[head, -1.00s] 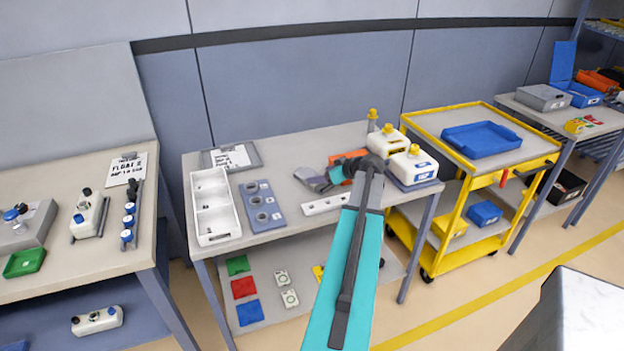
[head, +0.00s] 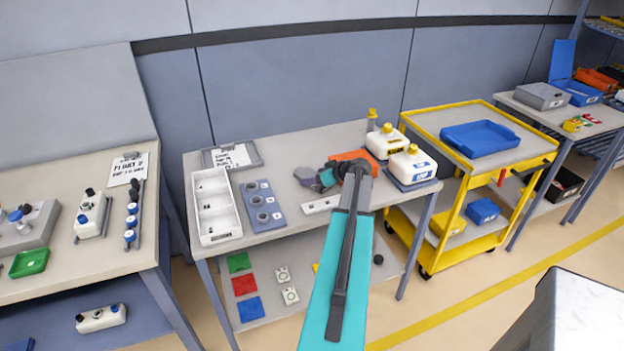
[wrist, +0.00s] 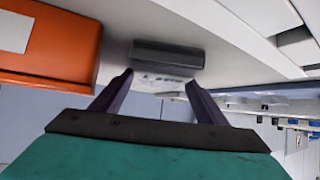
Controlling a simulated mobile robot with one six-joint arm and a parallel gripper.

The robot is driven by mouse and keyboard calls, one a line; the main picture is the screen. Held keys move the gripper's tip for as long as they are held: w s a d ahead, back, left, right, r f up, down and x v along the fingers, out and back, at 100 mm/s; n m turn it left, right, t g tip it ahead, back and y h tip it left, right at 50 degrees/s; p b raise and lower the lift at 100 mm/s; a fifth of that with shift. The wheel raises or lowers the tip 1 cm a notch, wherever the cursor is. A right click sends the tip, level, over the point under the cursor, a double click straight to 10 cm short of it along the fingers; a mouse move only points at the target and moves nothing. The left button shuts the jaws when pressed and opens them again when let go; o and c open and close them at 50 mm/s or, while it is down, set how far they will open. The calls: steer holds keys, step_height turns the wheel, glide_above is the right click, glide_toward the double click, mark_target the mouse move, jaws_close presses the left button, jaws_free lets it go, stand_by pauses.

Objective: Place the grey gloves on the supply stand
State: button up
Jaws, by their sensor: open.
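A small grey item (head: 304,173), which looks like the grey gloves, lies on the middle table (head: 285,150). In the wrist view a dark grey folded shape (wrist: 167,54) lies just beyond my fingertips, roughly centred between them. My gripper (head: 316,183) is low over the table, beside the grey item, with its fingers pointing left. In the wrist view the gripper (wrist: 158,82) is open, with nothing between its fingers. I cannot tell whether a fingertip touches the grey item. No label shows which surface is the supply stand.
An orange bin (head: 350,156) stands right behind my gripper; it also shows in the wrist view (wrist: 50,45). White jugs (head: 411,165) stand to the right. A white tray (head: 214,205) and grey-blue holder (head: 262,205) are to the left. A yellow cart (head: 455,123) is farther right.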

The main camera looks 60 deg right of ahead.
steer(key=c, duration=0.9)
steer(key=shift+r, duration=0.2)
steer(key=shift+r+b, duration=1)
steer(key=shift+r, duration=0.5)
steer(key=s+a+b, duration=0.1)
steer(key=s+a, duration=0.2)
steer(key=s, duration=0.1)
steer(key=s+a+r+b, duration=0.1)
steer(key=s+a+b, duration=0.1)
steer(key=s+a, duration=0.1)
steer(key=s+a+b, duration=0.1)
steer(key=s+a, duration=0.2)
steer(key=s, duration=0.3)
steer(key=shift+a+r+b, duration=0.3)
steer(key=shift+r+b, duration=0.05)
steer(key=shift+w, duration=0.1)
